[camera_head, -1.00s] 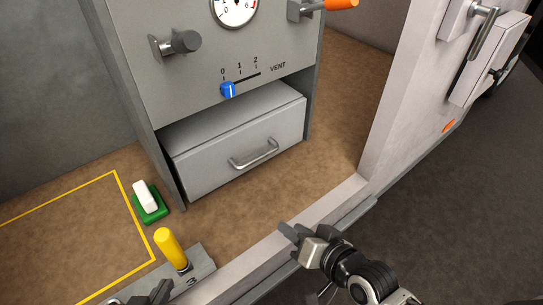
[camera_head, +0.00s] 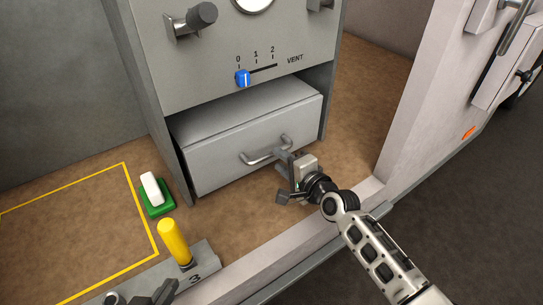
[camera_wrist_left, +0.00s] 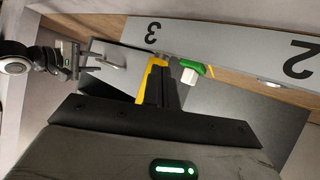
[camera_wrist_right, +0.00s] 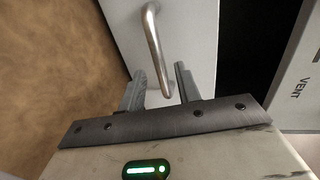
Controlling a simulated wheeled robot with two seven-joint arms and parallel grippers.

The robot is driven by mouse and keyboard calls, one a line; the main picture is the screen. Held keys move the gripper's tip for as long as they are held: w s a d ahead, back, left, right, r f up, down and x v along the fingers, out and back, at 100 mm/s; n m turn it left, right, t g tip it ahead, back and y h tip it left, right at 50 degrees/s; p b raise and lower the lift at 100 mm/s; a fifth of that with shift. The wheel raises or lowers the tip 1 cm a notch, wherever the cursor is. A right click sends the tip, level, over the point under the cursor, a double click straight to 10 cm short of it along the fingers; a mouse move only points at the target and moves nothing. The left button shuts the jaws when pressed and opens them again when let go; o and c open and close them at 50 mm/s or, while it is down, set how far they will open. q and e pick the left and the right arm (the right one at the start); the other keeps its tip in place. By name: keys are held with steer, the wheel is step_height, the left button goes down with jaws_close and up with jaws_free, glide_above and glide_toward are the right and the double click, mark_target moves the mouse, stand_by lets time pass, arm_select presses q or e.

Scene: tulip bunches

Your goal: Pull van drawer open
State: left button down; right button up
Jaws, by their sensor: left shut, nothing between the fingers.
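The grey drawer (camera_head: 230,160) sits between the side panels under the vent panel, with its top surface showing. Its metal bar handle (camera_head: 266,151) is on the front; the handle also shows in the right wrist view (camera_wrist_right: 152,35). My right gripper (camera_head: 281,177) is open in front of the drawer, at the right end of the handle. In the right wrist view its fingers (camera_wrist_right: 159,82) stand either side of the handle's near end; whether they touch it I cannot tell. My left gripper (camera_head: 166,289) is shut and empty at the bottom, near the yellow peg (camera_head: 173,241).
A green block with a white top (camera_head: 155,193) stands on the brown floor beside a yellow outline. A grey numbered strip (camera_head: 205,265) holds the yellow peg. The blue vent slider (camera_head: 242,78) and a dark knob (camera_head: 201,16) are above the drawer. A pale door sill (camera_head: 290,245) runs in front.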

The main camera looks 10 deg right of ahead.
mark_target(273, 155)
arm_select(q)
steer(key=shift+w+b, duration=0.1)
steer(key=shift+b, duration=0.35)
arm_select(e)
steer(key=x, duration=0.4)
arm_select(q)
steer(key=shift+f, duration=0.2)
arm_select(e)
steer(key=shift+w+a, duration=0.2)
steer(key=shift+w, duration=0.25)
